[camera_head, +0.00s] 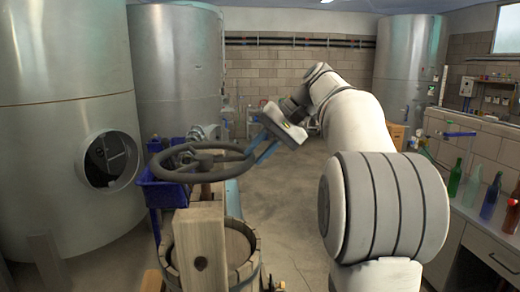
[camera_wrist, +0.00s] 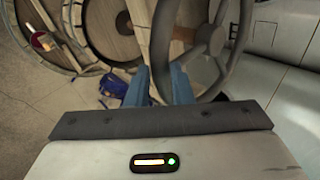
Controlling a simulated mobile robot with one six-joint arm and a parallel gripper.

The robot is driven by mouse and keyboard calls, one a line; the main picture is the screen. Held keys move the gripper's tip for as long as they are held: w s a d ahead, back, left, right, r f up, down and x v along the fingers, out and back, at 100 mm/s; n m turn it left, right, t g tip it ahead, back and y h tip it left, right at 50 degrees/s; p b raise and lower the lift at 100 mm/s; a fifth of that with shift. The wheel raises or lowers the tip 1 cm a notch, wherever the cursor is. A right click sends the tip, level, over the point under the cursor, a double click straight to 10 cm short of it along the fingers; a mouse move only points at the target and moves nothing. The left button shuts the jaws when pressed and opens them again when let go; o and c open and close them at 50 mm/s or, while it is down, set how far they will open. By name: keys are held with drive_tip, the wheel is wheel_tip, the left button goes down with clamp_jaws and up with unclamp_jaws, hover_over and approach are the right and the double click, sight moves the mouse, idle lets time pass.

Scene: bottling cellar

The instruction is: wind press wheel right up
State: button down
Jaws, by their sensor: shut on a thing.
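The press wheel (camera_head: 205,173) is a dark grey spoked handwheel lying roughly level above the wooden press (camera_head: 200,250). My gripper (camera_head: 262,150) reaches the wheel from the right, its blue fingers at the right side of the rim. In the wrist view, the wheel (camera_wrist: 211,40) fills the upper middle and right, and the blue fingers of my gripper (camera_wrist: 160,85) are at its rim. The gripper is shut on the rim. The fingers hide part of the rim, and the press screw below the wheel is mostly hidden.
Steel tanks (camera_head: 60,120) stand at left and back. A blue crate (camera_head: 165,193) is close behind the wheel. Several bottles (camera_head: 455,178) stand on the counter (camera_head: 480,222) at right. Round wooden barrel ends (camera_wrist: 110,45) show in the wrist view. The middle floor (camera_head: 285,190) is clear.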

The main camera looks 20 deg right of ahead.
drive_tip(key=shift+w+d+f+g, duration=0.15)
drive_tip(key=shift+w+f+g, duration=0.15)
drive_tip(key=shift+f, duration=0.15)
drive_tip(key=c, duration=1.5)
unclamp_jaws()
drive_tip(key=shift+d, duration=0.1)
drive_tip(key=shift+o, duration=1.1)
drive_tip(key=shift+w+a+r, duration=0.1)
drive_tip(key=shift+w+a, duration=0.1)
drive_tip(key=shift+w, duration=0.05)
drive_tip(key=v, duration=0.8)
